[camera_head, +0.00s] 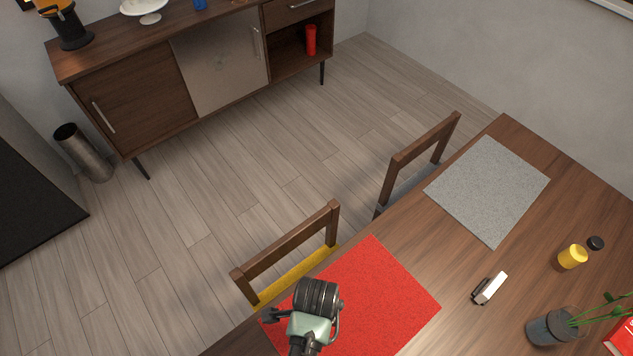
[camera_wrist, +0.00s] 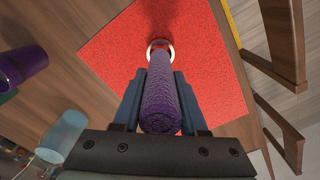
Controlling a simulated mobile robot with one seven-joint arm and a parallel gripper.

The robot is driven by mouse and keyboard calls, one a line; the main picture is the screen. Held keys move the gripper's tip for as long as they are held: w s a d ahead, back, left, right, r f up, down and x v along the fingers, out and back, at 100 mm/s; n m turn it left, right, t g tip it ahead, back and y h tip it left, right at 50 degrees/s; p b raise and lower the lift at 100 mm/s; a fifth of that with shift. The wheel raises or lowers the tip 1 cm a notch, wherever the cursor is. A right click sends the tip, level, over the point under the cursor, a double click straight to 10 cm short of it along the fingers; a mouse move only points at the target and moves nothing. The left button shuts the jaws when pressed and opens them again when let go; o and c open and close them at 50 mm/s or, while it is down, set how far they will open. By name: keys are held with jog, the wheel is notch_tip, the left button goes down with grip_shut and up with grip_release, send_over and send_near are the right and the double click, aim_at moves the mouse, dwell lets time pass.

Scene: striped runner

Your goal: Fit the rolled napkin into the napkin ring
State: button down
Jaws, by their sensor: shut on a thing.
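The rolled napkin (camera_wrist: 160,102) is a purple textured roll in the wrist view. My gripper (camera_wrist: 160,76) is shut on it, with one dark blue finger on each side. The napkin ring (camera_wrist: 160,47) is a pale, glowing-looking hoop over the red placemat (camera_wrist: 208,42), at the napkin's far end. The far end overlaps the ring in this view; I cannot tell whether it is inside or just in front of it. In the head view my arm is over the red placemat (camera_head: 392,300) and hides the napkin and ring.
A purple cup (camera_wrist: 22,66) and a bluish glass (camera_wrist: 62,136) stand left in the wrist view. In the head view, a white-and-black object (camera_head: 490,288), a yellow jar (camera_head: 572,256) and a vase (camera_head: 552,326) are right of the mat. Two chairs (camera_head: 290,240) line the table edge.

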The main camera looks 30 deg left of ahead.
jog(key=shift+f, duration=2.25)
jog(key=shift+f, duration=0.1)
jog(key=shift+c, duration=2.2)
grip_release()
notch_tip(320, 180, up, 12)
jog(key=shift+r, duration=0.15)
jog(key=shift+w, duration=0.1)
